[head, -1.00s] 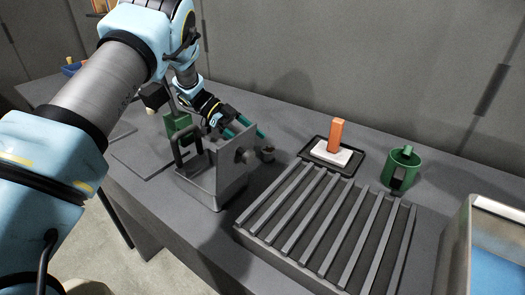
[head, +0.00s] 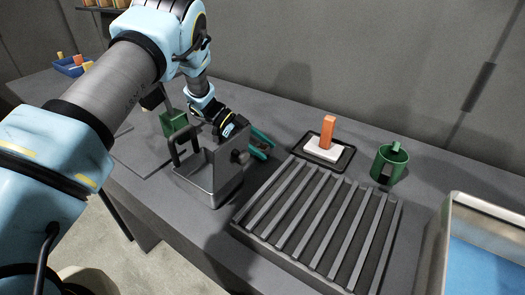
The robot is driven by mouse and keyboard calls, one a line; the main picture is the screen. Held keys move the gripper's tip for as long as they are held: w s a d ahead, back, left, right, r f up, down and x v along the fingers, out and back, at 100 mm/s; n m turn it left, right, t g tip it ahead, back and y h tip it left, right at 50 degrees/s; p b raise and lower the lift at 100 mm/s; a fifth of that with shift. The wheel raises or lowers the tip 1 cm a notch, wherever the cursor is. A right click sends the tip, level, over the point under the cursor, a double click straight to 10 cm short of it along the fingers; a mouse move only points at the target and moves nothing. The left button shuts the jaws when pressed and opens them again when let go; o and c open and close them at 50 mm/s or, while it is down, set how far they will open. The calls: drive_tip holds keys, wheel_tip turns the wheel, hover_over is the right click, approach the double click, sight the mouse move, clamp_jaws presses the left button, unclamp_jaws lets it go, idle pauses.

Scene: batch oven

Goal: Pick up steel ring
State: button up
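My gripper (head: 262,145), with teal fingers, is low over the bench just behind and right of the grey metal box with a handle (head: 228,182). Its two fingers show slightly apart, one behind the other, and the box partly covers the view of the hand. The steel ring is not clearly visible now; the small grey round piece seen earlier at this spot is hidden by or among the fingers. I cannot tell whether the fingers hold it.
A slatted grey rack (head: 243,229) lies right of the box. Behind it are a dark tray (head: 347,160) with a white pad and orange block (head: 328,132), and a green cup (head: 378,165). A blue-floored bin (head: 447,240) stands right. A green block (head: 173,122) is left.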

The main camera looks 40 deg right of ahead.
sight(262, 147)
clamp_jaws()
idle(0.3)
wheel_tip(262, 147, up, 10)
drive_tip(key=b, duration=0.4)
